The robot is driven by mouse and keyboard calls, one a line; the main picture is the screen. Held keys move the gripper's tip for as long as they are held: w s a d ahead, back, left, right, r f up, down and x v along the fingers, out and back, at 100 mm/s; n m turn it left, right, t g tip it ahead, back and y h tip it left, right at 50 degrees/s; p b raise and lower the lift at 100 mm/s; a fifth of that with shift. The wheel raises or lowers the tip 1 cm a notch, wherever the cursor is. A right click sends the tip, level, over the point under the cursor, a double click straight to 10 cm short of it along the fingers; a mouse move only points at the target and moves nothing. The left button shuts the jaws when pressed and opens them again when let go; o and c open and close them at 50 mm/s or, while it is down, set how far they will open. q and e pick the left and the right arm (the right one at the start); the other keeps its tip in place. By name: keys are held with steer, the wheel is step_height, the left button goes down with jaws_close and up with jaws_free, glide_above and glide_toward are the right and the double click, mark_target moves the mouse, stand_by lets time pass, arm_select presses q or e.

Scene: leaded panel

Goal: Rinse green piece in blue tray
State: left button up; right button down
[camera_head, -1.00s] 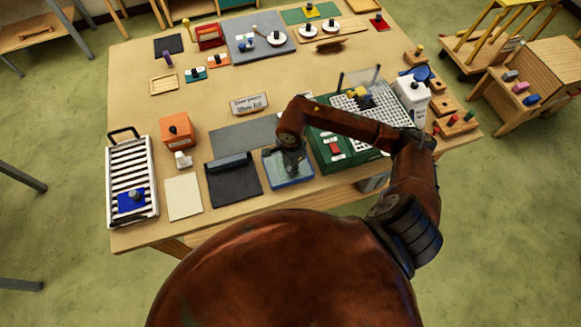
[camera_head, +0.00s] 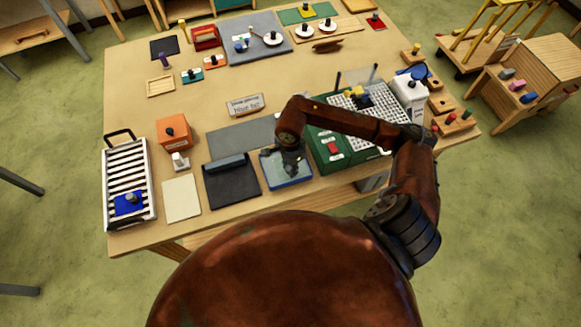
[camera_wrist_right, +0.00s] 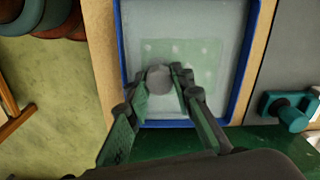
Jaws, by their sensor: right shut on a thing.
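The blue tray (camera_head: 289,186) sits at the table's front edge, beside the green machine. In the right wrist view the tray (camera_wrist_right: 125,50) has a blue rim and a pale, cloudy inside. The green piece (camera_wrist_right: 205,58) is a flat, pale green rectangle seen through the cloudy water, with a grey knob (camera_wrist_right: 159,78) on it. My right gripper (camera_wrist_right: 158,82) is shut on that knob, its fingers on either side. In the head view my right gripper (camera_head: 291,163) reaches down into the tray, and the green piece cannot be made out there. My left gripper is not in view.
A dark mat (camera_head: 231,188) lies just left of the tray. The green machine (camera_head: 325,160) with a white grid top stands close on its right. A striped rack (camera_head: 125,165) with a blue piece (camera_head: 128,203) stands at the far left. The table's middle is mostly clear.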

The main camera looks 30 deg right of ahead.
steer(key=shift+w+a, duration=0.2)
steer(key=shift+a, duration=0.5)
stand_by(0.3)
steer(key=shift+s+d+b, duration=0.15)
steer(key=shift+d+b, duration=0.25)
steer(key=shift+b, duration=0.15)
steer(key=shift+r, duration=0.1)
stand_by(1.3)
steer(key=shift+r+p, duration=1)
steer(key=shift+r, duration=1.45)
steer(key=shift+r+p, duration=0.35)
steer(key=shift+r, duration=1.15)
